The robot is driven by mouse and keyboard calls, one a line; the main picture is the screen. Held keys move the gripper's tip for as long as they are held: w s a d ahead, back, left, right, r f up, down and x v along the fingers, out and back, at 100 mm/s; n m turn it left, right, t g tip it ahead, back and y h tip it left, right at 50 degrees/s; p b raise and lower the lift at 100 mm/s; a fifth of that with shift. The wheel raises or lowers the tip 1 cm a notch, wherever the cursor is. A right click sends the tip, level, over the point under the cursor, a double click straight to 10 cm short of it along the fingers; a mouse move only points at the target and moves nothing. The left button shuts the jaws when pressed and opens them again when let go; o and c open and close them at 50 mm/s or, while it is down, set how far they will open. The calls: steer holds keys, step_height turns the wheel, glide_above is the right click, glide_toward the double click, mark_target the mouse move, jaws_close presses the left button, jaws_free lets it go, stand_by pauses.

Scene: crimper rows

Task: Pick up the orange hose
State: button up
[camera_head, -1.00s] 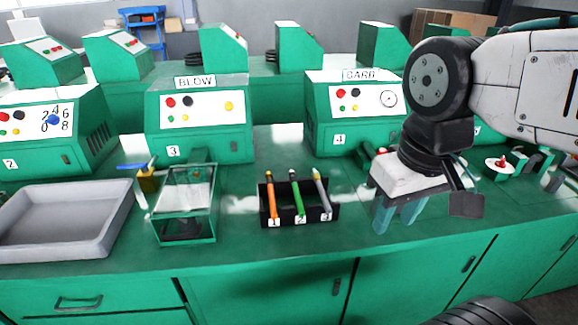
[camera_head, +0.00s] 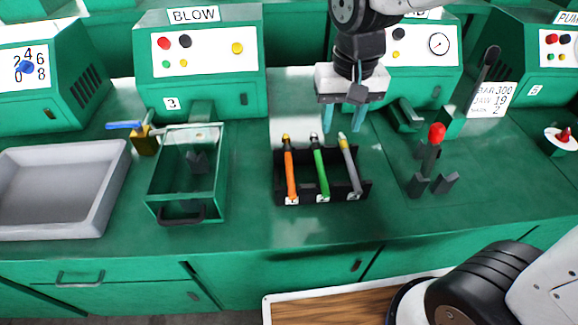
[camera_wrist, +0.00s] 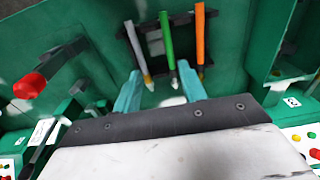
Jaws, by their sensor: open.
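The orange hose (camera_head: 290,170) lies in the leftmost slot of a black rack (camera_head: 368,190) on the green bench. It also shows in the wrist view (camera_wrist: 200,38), on the right side of the rack. A green hose (camera_head: 320,170) and a grey hose (camera_head: 350,165) lie beside it. My gripper (camera_head: 343,118) is open and empty, pointing down above the bench just behind the grey hose's end. In the wrist view my gripper (camera_wrist: 157,95) has its two teal fingers apart, near the hose ends, with the orange hose beyond the right finger.
A glass-sided green box (camera_head: 188,190) stands left of the rack, with a grey tray (camera_head: 70,235) farther left. A red-tipped lever (camera_head: 434,145) stands to the right. Green machine cabinets line the back. The bench in front of the rack is clear.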

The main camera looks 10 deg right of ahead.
glide_above(289, 166)
step_height(289, 166, down, 8)
steer(key=shift+s+a+f, duration=0.1)
steer(key=shift+s, duration=0.05)
step_height(289, 166, down, 8)
steer(key=shift+r, duration=0.1)
steer(key=shift+c, duration=0.3)
jaws_close()
